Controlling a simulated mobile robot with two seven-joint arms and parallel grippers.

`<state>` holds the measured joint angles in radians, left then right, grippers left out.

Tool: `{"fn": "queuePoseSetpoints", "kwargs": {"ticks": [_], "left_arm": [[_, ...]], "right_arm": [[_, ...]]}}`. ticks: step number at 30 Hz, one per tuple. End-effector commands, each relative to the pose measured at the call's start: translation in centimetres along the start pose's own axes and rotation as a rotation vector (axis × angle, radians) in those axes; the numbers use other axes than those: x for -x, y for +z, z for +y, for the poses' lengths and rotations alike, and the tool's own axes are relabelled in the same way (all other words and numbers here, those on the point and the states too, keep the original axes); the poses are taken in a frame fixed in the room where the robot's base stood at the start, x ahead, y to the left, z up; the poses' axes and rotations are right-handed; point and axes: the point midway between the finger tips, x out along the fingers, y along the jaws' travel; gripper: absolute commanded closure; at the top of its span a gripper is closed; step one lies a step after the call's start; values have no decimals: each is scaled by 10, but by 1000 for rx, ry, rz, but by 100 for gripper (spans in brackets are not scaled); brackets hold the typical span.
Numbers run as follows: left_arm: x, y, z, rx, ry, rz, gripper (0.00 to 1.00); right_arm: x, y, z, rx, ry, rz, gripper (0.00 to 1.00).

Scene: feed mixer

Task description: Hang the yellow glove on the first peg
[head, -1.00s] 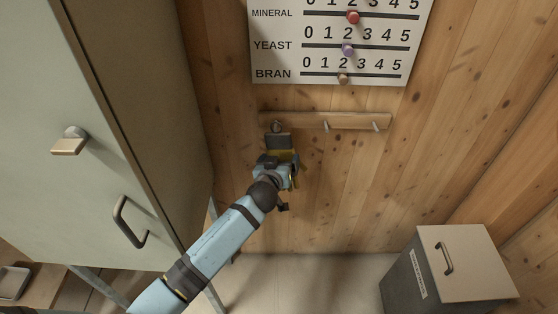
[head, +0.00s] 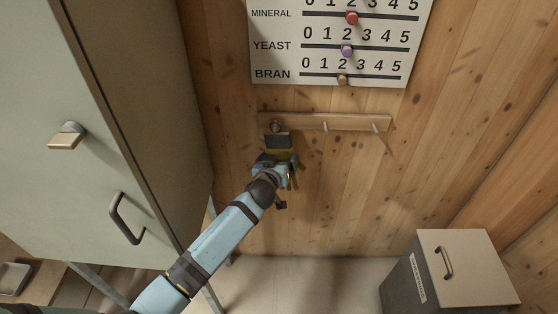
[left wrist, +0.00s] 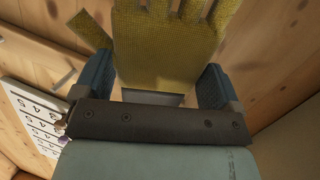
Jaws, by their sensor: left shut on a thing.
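The yellow glove (left wrist: 165,50) fills the top middle of the left wrist view, its fingers pointing to the top edge. My left gripper (left wrist: 153,82) is shut on it, with one blue finger on each side. In the head view my left gripper (head: 278,160) hides most of the glove; only bits of yellow show around it. The wooden peg rail (head: 350,122) is on the wall. The first peg (head: 276,127), at its left end, shows just above a dark grey piece at the gripper. I cannot tell whether the glove touches this peg. My right gripper is not in view.
Two more pegs, the middle one (head: 326,127) and the right one (head: 375,127), look bare. A white slider board (head: 270,60) hangs above the rail. A green cabinet (head: 100,130) stands close on the left. A lidded bin (head: 470,270) stands at lower right.

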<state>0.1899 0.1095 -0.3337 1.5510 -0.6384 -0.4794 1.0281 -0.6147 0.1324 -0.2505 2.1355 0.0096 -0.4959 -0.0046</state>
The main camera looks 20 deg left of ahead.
Motion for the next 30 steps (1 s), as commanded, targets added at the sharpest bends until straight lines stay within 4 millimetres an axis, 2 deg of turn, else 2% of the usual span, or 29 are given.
{"fn": "queuePoseSetpoints", "kwargs": {"ticks": [1,2,3,10,14,17,27,30], "left_arm": [[0,0,0,0,0,0,34],[0,0,0,0,0,0,8],[0,0,0,0,0,0,0],[1,0,0,0,0,0,0],[10,0,0,2,1,-1,0],[27,0,0,2,0,-1,0],[104,0,0,3,-1,-2,0],[120,0,0,2,0,-1,0]], "right_arm": [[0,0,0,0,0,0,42],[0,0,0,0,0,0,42],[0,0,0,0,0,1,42],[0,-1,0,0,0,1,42],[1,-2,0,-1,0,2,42],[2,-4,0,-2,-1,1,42],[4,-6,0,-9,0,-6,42],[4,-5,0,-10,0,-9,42]]}}
